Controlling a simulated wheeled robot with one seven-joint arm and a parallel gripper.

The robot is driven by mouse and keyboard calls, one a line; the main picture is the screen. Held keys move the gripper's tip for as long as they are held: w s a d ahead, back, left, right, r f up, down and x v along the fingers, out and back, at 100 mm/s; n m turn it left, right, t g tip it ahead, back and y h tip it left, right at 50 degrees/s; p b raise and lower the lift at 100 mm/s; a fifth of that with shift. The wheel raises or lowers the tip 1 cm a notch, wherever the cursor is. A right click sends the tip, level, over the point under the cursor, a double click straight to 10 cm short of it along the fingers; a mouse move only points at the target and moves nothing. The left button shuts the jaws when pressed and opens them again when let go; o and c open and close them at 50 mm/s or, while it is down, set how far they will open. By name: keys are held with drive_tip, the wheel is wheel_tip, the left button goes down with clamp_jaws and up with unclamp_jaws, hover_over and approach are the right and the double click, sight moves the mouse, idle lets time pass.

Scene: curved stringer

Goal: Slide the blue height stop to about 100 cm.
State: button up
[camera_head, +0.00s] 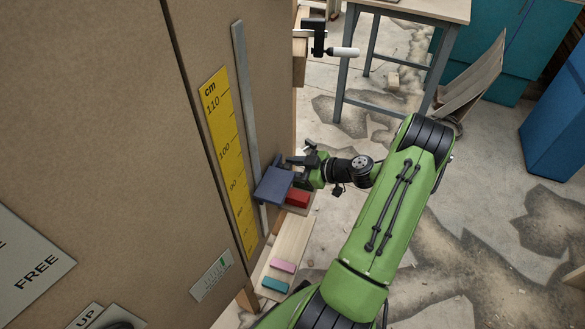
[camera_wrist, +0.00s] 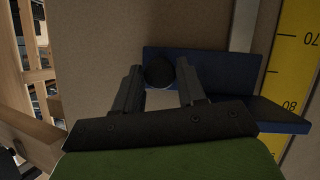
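The blue height stop (camera_head: 273,186) sits on a grey vertical rail (camera_head: 247,100) on the brown panel. The yellow cm scale (camera_head: 226,150) runs left of the rail, with 110 near its top. The stop's left edge is beside the scale, roughly between 80 and 90. In the wrist view the scale (camera_wrist: 296,75) appears upside down, and the stop's blue plate (camera_wrist: 215,72) overlaps it just past 80. My gripper (camera_head: 300,170) is at the stop's right side. In the wrist view its fingertips (camera_wrist: 160,68) flank the stop's dark round knob (camera_wrist: 159,73) and appear shut on it.
Below the stop are a red block (camera_head: 297,198) and a wooden board (camera_head: 290,243) with pink (camera_head: 283,265) and teal (camera_head: 275,284) blocks. A black clamp with a white handle (camera_head: 343,52) juts out at the upper right. The rail above the stop looks clear.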

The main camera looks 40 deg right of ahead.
clamp_jaws()
drive_tip(key=shift+r, duration=0.15)
wheel_tip(320, 180, up, 20)
drive_tip(key=p, duration=0.6)
drive_tip(key=shift+o, duration=2.3)
unclamp_jaws()
drive_tip(key=shift+s, duration=0.1)
